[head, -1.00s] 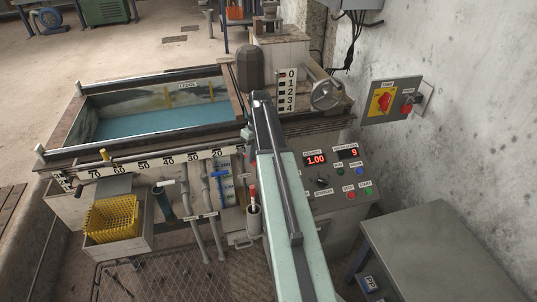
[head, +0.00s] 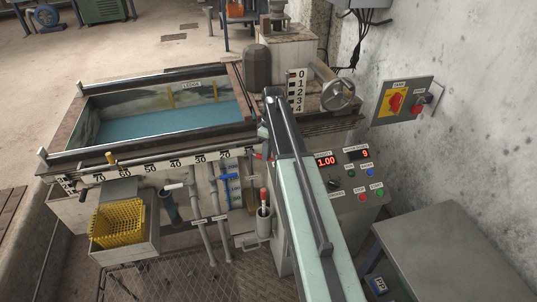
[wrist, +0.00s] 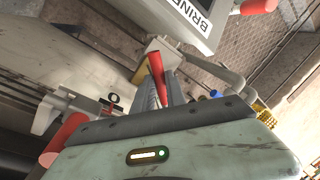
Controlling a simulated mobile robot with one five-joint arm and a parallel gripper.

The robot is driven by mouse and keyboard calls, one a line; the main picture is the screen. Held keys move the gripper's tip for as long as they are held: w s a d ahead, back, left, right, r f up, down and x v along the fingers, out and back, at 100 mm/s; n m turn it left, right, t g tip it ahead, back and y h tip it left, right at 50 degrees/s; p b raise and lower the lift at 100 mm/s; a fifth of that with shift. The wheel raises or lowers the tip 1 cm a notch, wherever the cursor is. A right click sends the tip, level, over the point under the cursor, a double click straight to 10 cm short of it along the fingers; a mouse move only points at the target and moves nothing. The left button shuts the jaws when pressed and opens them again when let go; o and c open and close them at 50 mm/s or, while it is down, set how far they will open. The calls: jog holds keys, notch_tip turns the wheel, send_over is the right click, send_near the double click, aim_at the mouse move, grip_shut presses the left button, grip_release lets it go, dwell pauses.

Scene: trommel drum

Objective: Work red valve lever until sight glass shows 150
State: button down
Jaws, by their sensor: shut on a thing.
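In the wrist view my gripper (wrist: 158,92) has its grey fingers closed around a red tapered lever (wrist: 156,68). In the head view my arm covers my gripper, and a short red lever end (head: 258,156) shows just left of the arm, at the right end of the numbered beam. A narrow upright gauge with blue marks (head: 233,192) stands on the front panel, beside an amber strip (head: 250,197). Which of these is the sight glass, and its level, I cannot tell.
A tank of blue liquid (head: 165,120) lies behind the beam (head: 160,165). A yellow basket (head: 118,223) is at left. The control panel's displays (head: 326,160) read 1.00 and 9. A grey table (head: 440,240) stands at right.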

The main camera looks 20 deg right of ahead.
jog(key=shift+s+d, duration=0.15)
jog(key=c, duration=1.4)
grip_release()
jog(key=shift+o, duration=0.2)
notch_tip(320, 180, up, 8)
jog(key=w+p, duration=0.1)
jog(key=p, duration=0.6)
jog(key=shift+d+f+p, duration=0.2)
jog(key=shift+d+p, duration=0.15)
jog(key=shift+d, duration=0.1)
jog(key=shift+w, duration=0.15)
